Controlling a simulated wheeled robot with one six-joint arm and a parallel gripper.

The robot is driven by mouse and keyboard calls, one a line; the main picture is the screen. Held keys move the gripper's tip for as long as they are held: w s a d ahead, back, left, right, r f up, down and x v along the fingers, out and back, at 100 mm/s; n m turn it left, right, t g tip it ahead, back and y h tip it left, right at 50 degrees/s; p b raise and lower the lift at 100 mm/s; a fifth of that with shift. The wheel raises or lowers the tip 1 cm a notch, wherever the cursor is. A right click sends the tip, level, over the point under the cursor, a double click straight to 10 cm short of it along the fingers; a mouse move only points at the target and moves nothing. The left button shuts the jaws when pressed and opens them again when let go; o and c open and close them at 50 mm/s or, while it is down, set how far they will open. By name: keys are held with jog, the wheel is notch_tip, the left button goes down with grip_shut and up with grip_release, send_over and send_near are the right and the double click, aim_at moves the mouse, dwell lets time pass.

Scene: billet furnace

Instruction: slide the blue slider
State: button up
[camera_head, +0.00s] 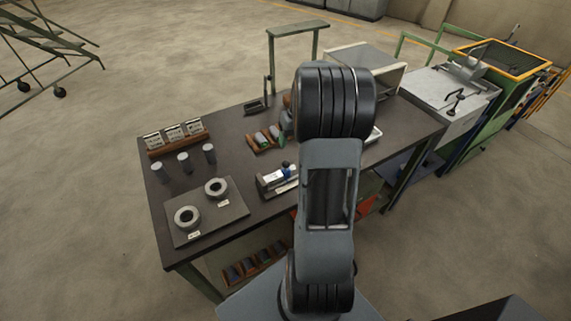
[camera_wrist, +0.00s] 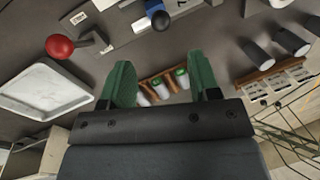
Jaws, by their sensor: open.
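In the head view the slider (camera_head: 285,166) is a small blue piece on the fixture (camera_head: 268,181) near the table's front edge, partly hidden by my arm. My gripper (camera_wrist: 162,78) shows in the wrist view as two green fingers spread wide with nothing between them. The knob lies beyond the fingertips, apart from them. In the head view my arm hides the gripper.
A red ball-ended lever (camera_wrist: 60,46) and a white tray (camera_wrist: 42,88) are left in the wrist view. A rack of green-topped pieces (camera_head: 266,139) stands behind the fixture. A plate with two rings (camera_head: 207,209), several grey cylinders (camera_head: 184,162) and gauges (camera_head: 174,134) fill the left side of the dark table.

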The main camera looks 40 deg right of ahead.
aim_at(286, 164)
jog(key=f, duration=0.3)
jog(key=a+f+p, duration=0.1)
jog(key=f, duration=0.3)
jog(key=a+f, duration=0.1)
jog(key=f, duration=0.3)
jog(key=shift+w, duration=0.35)
jog(key=shift+c, duration=0.5)
grip_shut()
